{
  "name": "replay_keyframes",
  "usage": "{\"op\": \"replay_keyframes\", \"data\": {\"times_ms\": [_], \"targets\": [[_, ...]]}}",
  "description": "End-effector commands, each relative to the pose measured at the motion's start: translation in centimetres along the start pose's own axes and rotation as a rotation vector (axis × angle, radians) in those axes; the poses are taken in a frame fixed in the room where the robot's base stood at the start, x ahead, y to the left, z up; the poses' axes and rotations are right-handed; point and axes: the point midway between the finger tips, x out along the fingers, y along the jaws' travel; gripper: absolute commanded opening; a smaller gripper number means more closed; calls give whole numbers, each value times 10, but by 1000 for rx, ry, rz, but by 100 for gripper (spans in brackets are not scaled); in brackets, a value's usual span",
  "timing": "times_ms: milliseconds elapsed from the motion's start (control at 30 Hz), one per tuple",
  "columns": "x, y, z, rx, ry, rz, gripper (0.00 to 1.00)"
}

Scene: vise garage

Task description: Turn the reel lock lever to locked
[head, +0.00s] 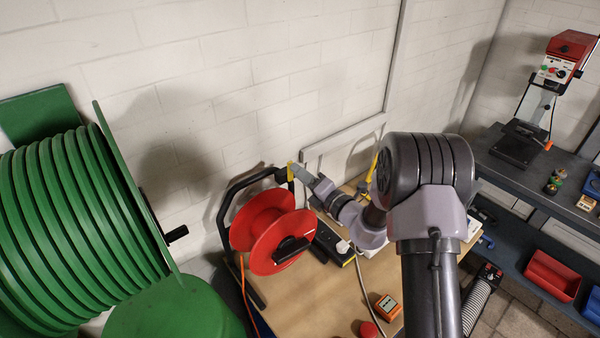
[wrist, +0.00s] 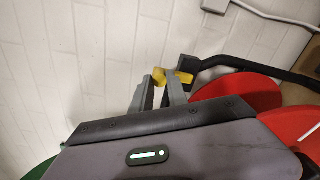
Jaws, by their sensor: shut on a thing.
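The red cable reel (head: 283,242) hangs in a black tube frame (head: 231,200) on the wooden bench. A small yellow lever (head: 290,172) shows at the top right end of the frame. It also shows in the wrist view (wrist: 183,77), beside the end of the black tube. My gripper (head: 296,171) reaches it from the right and is shut on it. In the wrist view my gripper's grey fingers (wrist: 163,85) stand around the yellow part. The fingers partly hide the lever, and I cannot read any lock marking.
A large green hose drum (head: 75,220) fills the left side. A black power strip (head: 333,243) and an orange box (head: 388,307) lie on the wooden bench (head: 335,300). The white wall is close behind the reel. A drill press (head: 540,110) stands far right.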

Motion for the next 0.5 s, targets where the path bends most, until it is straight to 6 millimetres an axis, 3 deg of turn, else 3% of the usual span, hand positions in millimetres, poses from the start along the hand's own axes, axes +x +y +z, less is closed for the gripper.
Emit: {"op": "replay_keyframes", "data": {"times_ms": [267, 300, 400, 500], "targets": [[0, 0, 0, 1, -1, -1, 0], [0, 0, 0, 1, -1, -1, 23], [0, 0, 0, 0, 0, -1, 41], [0, 0, 0, 0, 0, -1, 41]]}}
